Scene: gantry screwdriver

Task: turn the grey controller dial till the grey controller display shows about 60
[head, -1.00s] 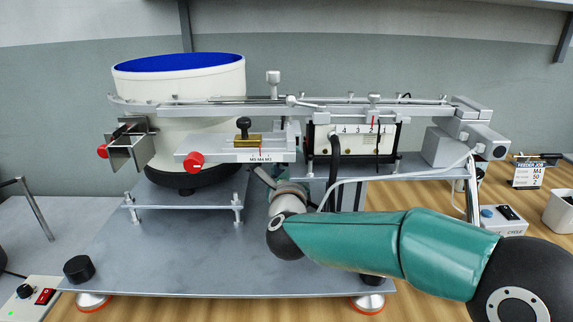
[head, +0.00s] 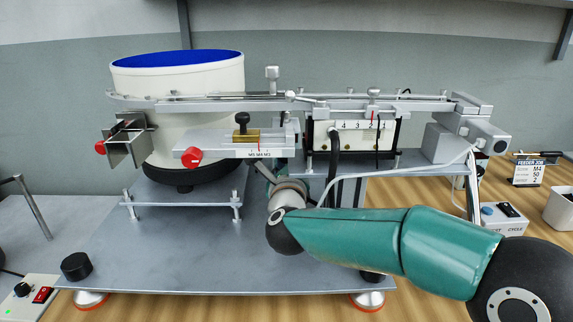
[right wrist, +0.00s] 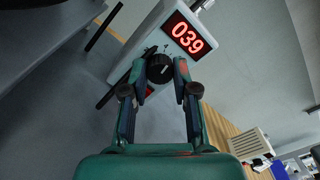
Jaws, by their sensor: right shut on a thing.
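The grey controller (right wrist: 148,42) shows in the right wrist view, tilted in the picture. Its display (right wrist: 188,35) reads 039 in red digits. Its dial (right wrist: 159,68) is a black knob with a pale pointer mark, below the display. My right gripper (right wrist: 161,78) has one finger on each side of the dial and is shut on it. In the head view my right arm comes in from the right and its wrist goes in behind the feeder's lower area, so the gripper, dial and display are hidden there. My left gripper is not in view.
The bowl feeder (head: 190,110) and its rail stand over a grey base plate (head: 180,265). A white cable (head: 400,178) hangs close above my right arm. A box with a red switch (head: 43,294) sits front left; a cycle box (head: 500,215) stands right.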

